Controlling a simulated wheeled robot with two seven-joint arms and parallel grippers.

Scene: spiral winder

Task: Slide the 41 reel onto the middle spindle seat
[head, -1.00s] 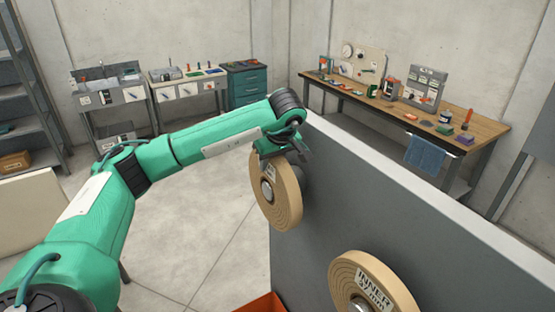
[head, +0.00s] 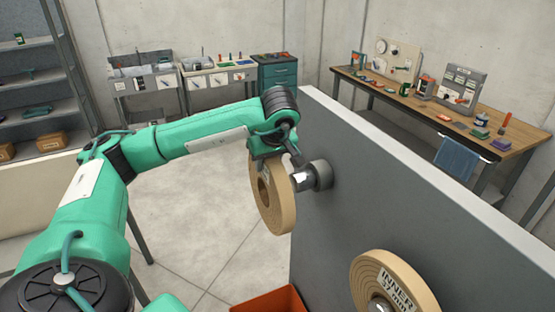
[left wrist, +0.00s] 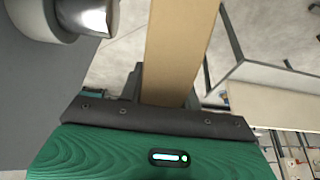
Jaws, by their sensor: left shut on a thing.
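My left gripper (head: 272,152) is shut on the rim of a tan reel (head: 278,205), near its top. The reel hangs upright, its bore empty and facing left; its small label is too small to read. A spindle seat (head: 321,175) with a shiny tip sticks out of the grey panel just right of the reel. In the left wrist view the reel (left wrist: 178,45) is a tan band between my fingers (left wrist: 163,90). The spindle's shiny tip (left wrist: 92,16) shows at upper left, apart from the reel by a visible gap. My right gripper is out of view.
A second tan reel (head: 392,285), labelled "INNER", sits lower on the grey panel (head: 400,200). An orange bin (head: 270,300) stands at the bottom. A wooden workbench (head: 510,135) is behind the panel. Open floor (head: 205,225) lies left of the panel.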

